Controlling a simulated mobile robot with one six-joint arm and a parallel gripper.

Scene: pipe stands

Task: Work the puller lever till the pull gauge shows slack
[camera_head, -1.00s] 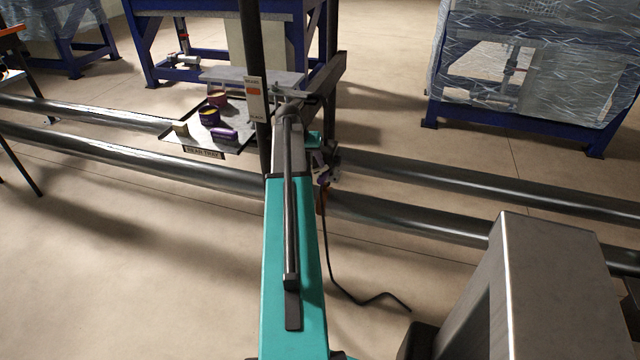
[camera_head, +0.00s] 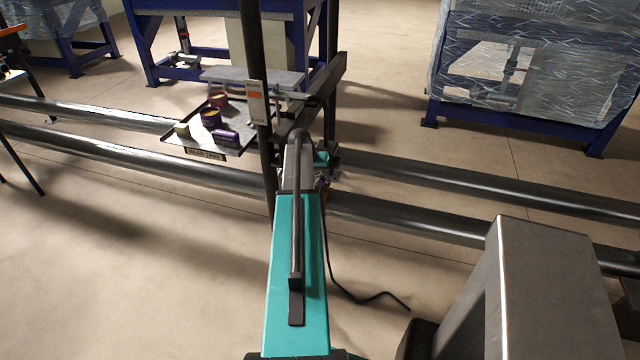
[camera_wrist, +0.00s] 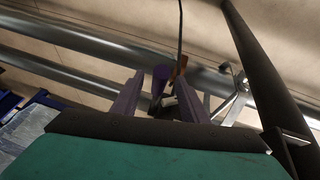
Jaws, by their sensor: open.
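A white card (camera_head: 256,102) with an orange patch hangs by the dark post in the head view; it may be the pull gauge, but its lettering is too small to read. My teal arm hides most of the puller there. In the wrist view my gripper (camera_wrist: 160,88) is open, with its two purple fingers apart. A purple rounded grip (camera_wrist: 161,74), probably the puller lever's end, shows between the fingers. I cannot tell whether it touches them. An orange-brown part (camera_wrist: 180,67) is just right of it.
Two long grey pipes (camera_head: 420,215) run across behind the arm. A tray (camera_head: 180,143) with several small items is left of the dark post (camera_head: 252,50). A black cable (camera_head: 372,297) lies on the floor. Wrapped blue-framed equipment (camera_head: 530,70) stands at the back right.

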